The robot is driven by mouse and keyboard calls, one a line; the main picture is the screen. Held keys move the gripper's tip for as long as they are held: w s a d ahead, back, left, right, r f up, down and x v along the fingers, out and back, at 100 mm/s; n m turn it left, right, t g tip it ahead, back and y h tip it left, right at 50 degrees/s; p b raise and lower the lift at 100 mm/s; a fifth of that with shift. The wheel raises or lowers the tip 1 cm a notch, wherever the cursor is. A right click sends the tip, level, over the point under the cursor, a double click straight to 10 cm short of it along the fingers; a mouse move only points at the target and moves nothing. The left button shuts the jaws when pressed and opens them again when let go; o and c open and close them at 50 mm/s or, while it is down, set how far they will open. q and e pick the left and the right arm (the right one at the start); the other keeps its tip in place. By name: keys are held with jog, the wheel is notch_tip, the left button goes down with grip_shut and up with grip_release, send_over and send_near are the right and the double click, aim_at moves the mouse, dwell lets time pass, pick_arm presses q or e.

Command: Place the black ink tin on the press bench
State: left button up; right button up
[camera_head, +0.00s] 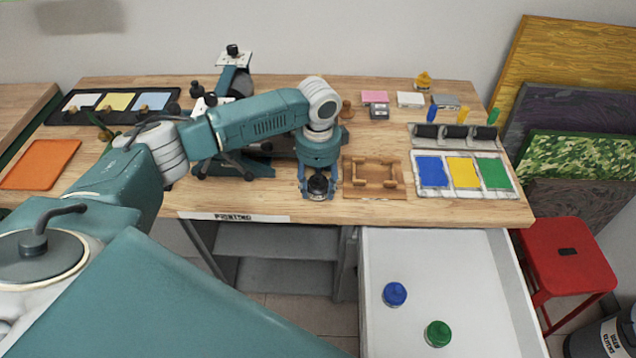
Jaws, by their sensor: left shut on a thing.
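The black ink tin (318,185) is between the fingers of my left gripper (319,190), which is shut on it. The gripper points down over the front part of the wooden press bench (300,207), left of a wooden frame. The tin looks upright and at or just above the bench top; I cannot tell whether it touches. The gripper fingers hide its sides. My right gripper is not in view.
The wooden frame (373,177) and an ink tray (466,192) with blue, yellow and green lie to the right. A press (234,80) stands behind my arm. An open white drawer (455,270) holds a blue tin (395,294) and a green tin (438,333).

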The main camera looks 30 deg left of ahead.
pick_arm(q)
jog(key=shift+f, duration=0.1)
jog(key=o, duration=1.5)
jog(key=shift+f, duration=0.15)
notch_tip(320, 180, up, 12)
jog(key=b, duration=0.2)
jog(key=shift+b, duration=0.4)
